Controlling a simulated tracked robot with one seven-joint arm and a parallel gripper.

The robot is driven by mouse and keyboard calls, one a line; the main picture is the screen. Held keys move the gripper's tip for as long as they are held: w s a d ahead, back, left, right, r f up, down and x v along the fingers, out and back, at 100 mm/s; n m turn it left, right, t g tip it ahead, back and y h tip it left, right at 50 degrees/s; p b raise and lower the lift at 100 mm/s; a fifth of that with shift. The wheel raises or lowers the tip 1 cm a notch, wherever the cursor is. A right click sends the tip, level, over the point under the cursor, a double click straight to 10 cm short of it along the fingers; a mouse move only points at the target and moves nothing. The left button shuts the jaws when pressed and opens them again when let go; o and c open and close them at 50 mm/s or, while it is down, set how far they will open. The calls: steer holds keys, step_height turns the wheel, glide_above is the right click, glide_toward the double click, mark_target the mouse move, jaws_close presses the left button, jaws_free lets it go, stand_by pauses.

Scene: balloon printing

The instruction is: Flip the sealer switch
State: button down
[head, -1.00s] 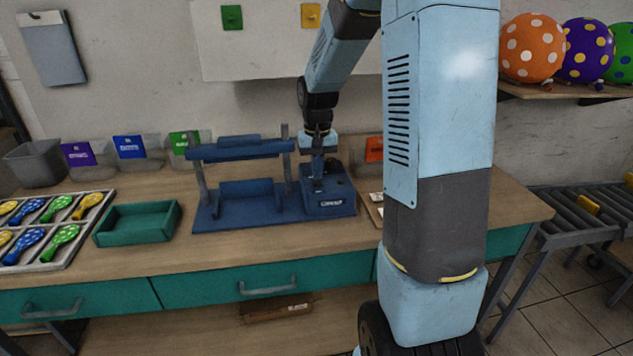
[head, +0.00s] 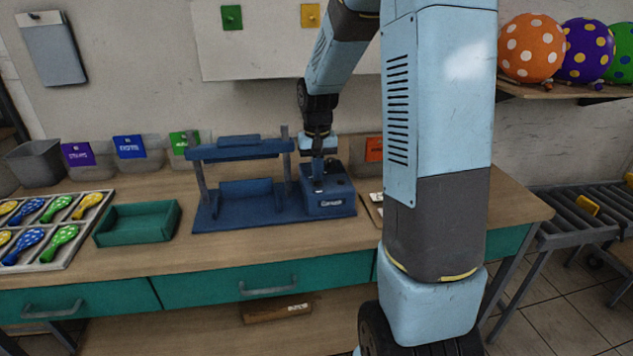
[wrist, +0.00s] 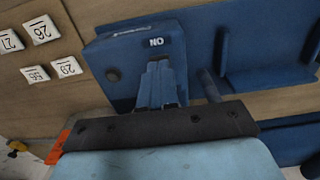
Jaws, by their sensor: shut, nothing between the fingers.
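The blue sealer (head: 265,205) stands on the workbench, with a bar frame on its left and a control box (head: 330,203) on its right. In the wrist view the control box (wrist: 190,65) fills the upper middle, with a white label (wrist: 156,42) and a dark round knob (wrist: 112,74). My gripper (head: 318,180) is over the top of the control box. Its shut, empty fingers (wrist: 159,65) point at the box top just below the label. I cannot tell whether they touch it. The switch is not clearly visible; the fingers cover that part of the top.
Bins line the wall behind. White numbered cards (wrist: 40,29) lie beside the control box. The bench front between green tray and sealer is clear.

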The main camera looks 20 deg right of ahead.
mark_target(317, 184)
steer(key=shift+f, duration=0.65)
stand_by(0.4)
steer(key=shift+r, duration=3.55)
steer(key=s+a+r+t, duration=0.1)
steer(key=s+r, duration=0.3)
steer(key=s, duration=0.4)
steer(key=s+a+r+n+t, duration=0.1)
steer(key=s+a+r+t, duration=0.1)
steer(key=s, duration=0.7)
steer(key=s+a+r+n+t, duration=0.1)
steer(key=s+a+r+t, duration=0.1)
steer(key=s+r, duration=0.3)
steer(key=s, duration=0.3)
steer(key=shift+s+a+r+t, duration=0.15)
steer(key=shift+r+t, duration=0.15)
steer(key=shift+r, duration=0.05)
